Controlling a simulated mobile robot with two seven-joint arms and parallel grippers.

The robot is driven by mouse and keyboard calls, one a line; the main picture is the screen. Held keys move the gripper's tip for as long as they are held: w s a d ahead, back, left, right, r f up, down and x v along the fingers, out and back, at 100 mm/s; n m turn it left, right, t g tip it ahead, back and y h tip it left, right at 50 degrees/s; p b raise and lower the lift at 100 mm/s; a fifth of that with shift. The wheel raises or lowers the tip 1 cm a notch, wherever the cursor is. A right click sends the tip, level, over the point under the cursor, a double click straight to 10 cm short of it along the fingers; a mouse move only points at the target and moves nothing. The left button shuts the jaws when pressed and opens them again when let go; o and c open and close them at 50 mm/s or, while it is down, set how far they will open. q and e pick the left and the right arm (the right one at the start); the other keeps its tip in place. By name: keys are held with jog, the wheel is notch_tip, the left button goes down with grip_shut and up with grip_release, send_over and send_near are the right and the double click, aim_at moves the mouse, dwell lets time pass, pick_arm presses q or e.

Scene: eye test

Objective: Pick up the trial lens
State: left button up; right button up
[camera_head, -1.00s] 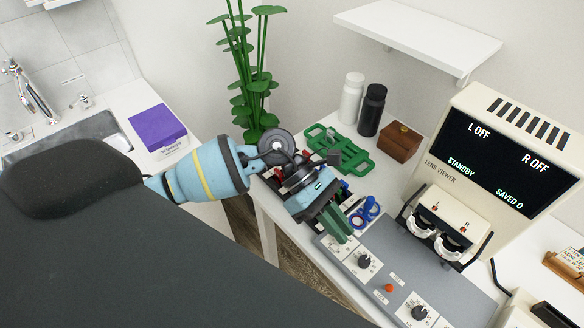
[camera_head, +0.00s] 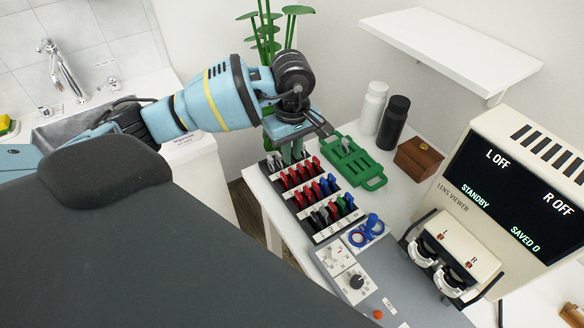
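A black rack (camera_head: 312,232) on the white counter holds rows of lenses with red, blue, grey and black tabs. I cannot tell which single one is the trial lens. A blue ring-shaped piece with some red (camera_head: 367,230) lies just right of the rack's front end. My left gripper (camera_head: 291,156) points down at the rack's back end, its greenish fingers close over the back row. The arm and wrist hide part of the area behind it. I cannot tell whether the fingers are apart or hold anything. My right gripper is not in view.
A green holder with handles (camera_head: 352,164) lies right of the rack. Behind it stand a white bottle (camera_head: 373,108), a black bottle (camera_head: 393,122) and a brown box (camera_head: 418,158). The lens viewer (camera_head: 452,192) stands at right. A grey control panel (camera_head: 400,290) lies in front.

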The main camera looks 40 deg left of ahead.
aim_at(292, 171)
pick_arm(q)
jog(key=shift+w+f+p, duration=0.1)
jog(key=shift+f+p, duration=0.2)
jog(key=shift+f, duration=2.55)
jog(key=shift+c, duration=0.4)
grip_shut()
jog(key=shift+r, duration=0.15)
notch_tip(292, 171, up, 10)
jog(key=s+d+f+m, duration=0.1)
jog(key=s+d+m, duration=0.7)
jog(key=m, duration=0.5)
jog(key=s, duration=0.2)
jog(key=shift+s+d+f+m, duration=0.2)
jog(key=shift+s+f+m, duration=0.1)
jog(key=shift+s+f, duration=0.1)
